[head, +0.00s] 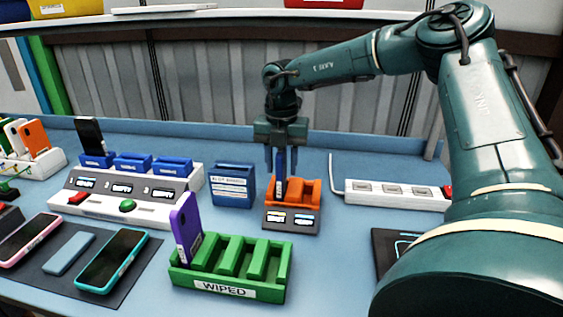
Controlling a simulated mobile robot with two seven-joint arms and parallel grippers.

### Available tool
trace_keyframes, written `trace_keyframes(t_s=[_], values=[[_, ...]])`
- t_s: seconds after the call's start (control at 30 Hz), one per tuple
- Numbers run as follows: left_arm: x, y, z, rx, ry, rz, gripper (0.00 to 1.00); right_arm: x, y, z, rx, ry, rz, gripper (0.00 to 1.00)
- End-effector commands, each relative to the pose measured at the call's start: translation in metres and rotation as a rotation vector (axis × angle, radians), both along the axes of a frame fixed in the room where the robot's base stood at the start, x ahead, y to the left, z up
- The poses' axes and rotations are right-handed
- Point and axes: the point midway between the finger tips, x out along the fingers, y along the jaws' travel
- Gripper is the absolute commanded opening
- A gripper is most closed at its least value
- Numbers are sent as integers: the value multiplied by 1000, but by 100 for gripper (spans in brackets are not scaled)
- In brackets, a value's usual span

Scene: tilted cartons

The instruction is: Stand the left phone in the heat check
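My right gripper (281,160) comes down from above over an orange two-slot stand (303,198), which has two small displays on its front. A narrow dark blue phone (280,180) stands edge-on in the stand's left slot, between my fingers. The fingers look apart, with a gap on each side of it. A pink-edged phone (28,240) and a teal-edged phone (112,260) lie flat on a dark mat at the left. The display text on the stand is too small to read. My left gripper is not in view.
A green rack (270,288) marked WIPED holds a purple phone (186,230) in its left slot. A white unit with blue cradles (133,162) holds a dark phone (90,138). A blue box (233,185) stands just left of the orange stand. A power strip (395,194) lies right.

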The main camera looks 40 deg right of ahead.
Motion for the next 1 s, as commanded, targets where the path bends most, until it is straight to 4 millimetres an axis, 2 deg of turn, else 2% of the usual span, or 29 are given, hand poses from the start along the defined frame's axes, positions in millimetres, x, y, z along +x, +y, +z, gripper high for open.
trace_keyframes(t_s=[0.27, 0.37, 0.7, 0.83, 1.0], values=[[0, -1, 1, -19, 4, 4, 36, 0, 0, 3, -1, -1, 0, 39], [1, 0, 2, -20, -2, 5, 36, 1, 0, 19, 0, -4, -1, 39], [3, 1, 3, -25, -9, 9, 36, 1, 0, 95, -3, -4, -1, 39], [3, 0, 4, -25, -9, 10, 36, 0, 0, 116, -2, -2, -1, 39], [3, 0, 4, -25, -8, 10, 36, 0, 0, 129, 0, 0, 0, 39]])
